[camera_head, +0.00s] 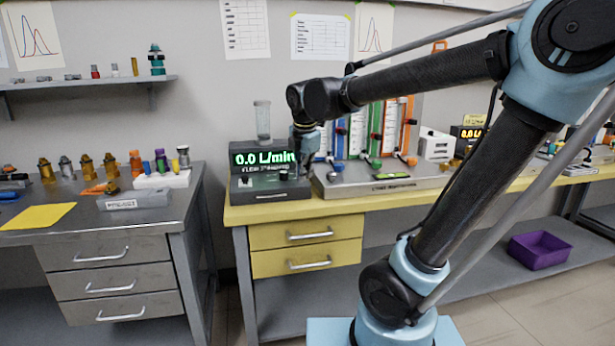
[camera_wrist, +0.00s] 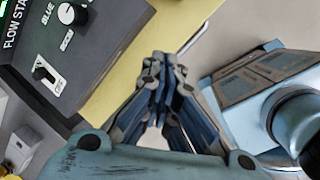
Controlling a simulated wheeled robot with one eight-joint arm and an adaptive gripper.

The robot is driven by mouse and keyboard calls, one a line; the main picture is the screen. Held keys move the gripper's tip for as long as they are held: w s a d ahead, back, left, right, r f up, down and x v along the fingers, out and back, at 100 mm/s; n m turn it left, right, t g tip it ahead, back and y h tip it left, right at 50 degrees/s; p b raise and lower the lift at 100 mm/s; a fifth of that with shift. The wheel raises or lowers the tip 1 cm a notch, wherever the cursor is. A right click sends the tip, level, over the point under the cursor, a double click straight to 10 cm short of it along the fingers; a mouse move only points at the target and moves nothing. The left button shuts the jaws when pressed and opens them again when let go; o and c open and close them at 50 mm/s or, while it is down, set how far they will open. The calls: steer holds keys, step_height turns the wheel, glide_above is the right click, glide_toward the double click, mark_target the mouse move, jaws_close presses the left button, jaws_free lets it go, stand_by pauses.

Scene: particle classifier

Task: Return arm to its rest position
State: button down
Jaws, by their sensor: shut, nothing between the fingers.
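My arm crosses the right half of the head view, and its far end hangs in front of the flow station (camera_head: 262,192), whose green display reads 0.0 L/min. My gripper (camera_wrist: 162,62) shows in the wrist view with its two fingers together and nothing between them. The yellow bench edge (camera_wrist: 122,78) runs behind the fingers. In the head view the fingers are hard to make out against the station.
The yellow bench (camera_head: 240,215) carries a row of flow meters (camera_head: 358,132) right of the station. A purple bin (camera_head: 538,250) sits on the lower shelf at right. Floor shows between the benches.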

steer(key=s+d+f+m, duration=0.8)
steer(key=d+m, duration=0.2)
steer(key=m, duration=0.3)
steer(key=s+d+f+m+g, duration=0.1)
steer(key=s+d+f+m, duration=0.8)
steer(key=d+m, duration=0.2)
steer(key=shift+s+f+m, duration=0.2)
steer(key=shift+s+m, duration=0.1)
steer(key=shift+m, duration=0.7)
steer(key=shift+w+f, duration=0.2)
steer(key=shift+w, duration=0.3)
